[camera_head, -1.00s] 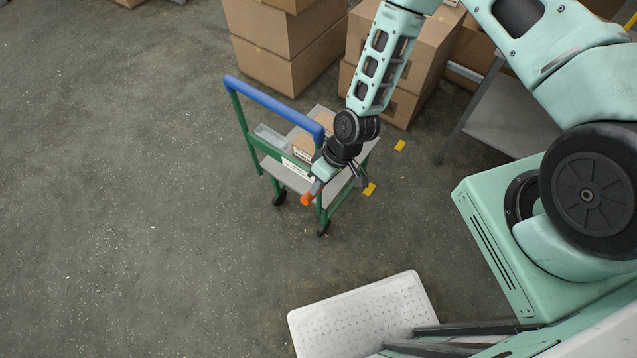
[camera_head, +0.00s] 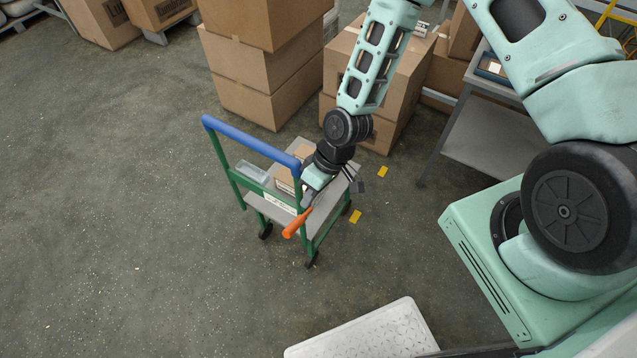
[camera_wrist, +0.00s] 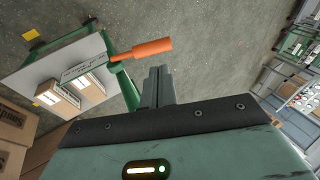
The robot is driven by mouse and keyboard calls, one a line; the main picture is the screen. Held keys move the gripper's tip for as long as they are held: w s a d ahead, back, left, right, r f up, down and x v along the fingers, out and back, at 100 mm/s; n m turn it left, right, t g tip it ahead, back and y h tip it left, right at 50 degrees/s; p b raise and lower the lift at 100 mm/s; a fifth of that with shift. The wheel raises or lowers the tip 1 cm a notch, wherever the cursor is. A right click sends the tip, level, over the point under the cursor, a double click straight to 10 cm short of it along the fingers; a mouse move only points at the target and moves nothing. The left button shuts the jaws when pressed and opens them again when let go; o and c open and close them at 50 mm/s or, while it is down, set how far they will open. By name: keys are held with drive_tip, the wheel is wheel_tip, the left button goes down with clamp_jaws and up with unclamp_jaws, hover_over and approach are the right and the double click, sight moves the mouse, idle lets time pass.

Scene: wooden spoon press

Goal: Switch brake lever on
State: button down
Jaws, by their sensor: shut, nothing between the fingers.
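The brake lever (camera_head: 297,222) has an orange handle and sits on the green frame of a small cart (camera_head: 228,182) with a blue push bar. In the head view the handle points down and left, out from the frame. My gripper (camera_head: 307,201) is at the lever, with its fingers shut and empty. In the wrist view the orange handle (camera_wrist: 150,48) lies just beyond the tips of my closed fingers (camera_wrist: 160,72). I cannot tell whether the fingers touch it. My wrist hides part of the cart's corner.
The cart carries a small cardboard box (camera_head: 288,180) and a clear bin (camera_head: 252,172). Tall stacks of boxes (camera_head: 265,75) stand behind it. A grey table (camera_head: 490,135) is at the right and a white platform (camera_head: 365,332) in front. The floor at left is clear.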

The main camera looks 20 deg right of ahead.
drive_tip(key=shift+b+v, duration=0.35)
drive_tip(key=shift+v, duration=2.15)
drive_tip(key=shift+s+a+r, duration=0.1)
drive_tip(key=shift+a, duration=0.1)
drive_tip(key=s+r+h, duration=0.1)
drive_tip(key=s+r, duration=0.4)
drive_tip(key=r, duration=0.3)
drive_tip(key=s+r+h+b, duration=0.1)
drive_tip(key=s+r+h, duration=0.1)
drive_tip(key=s+r, duration=0.3)
drive_tip(key=s+a+r+n+t+h, duration=0.1)
drive_tip(key=s+r, duration=0.4)
drive_tip(key=r, duration=0.6)
drive_tip(key=shift+h+b, duration=0.35)
drive_tip(key=shift+h, duration=0.05)
drive_tip(key=shift+a+r, duration=0.1)
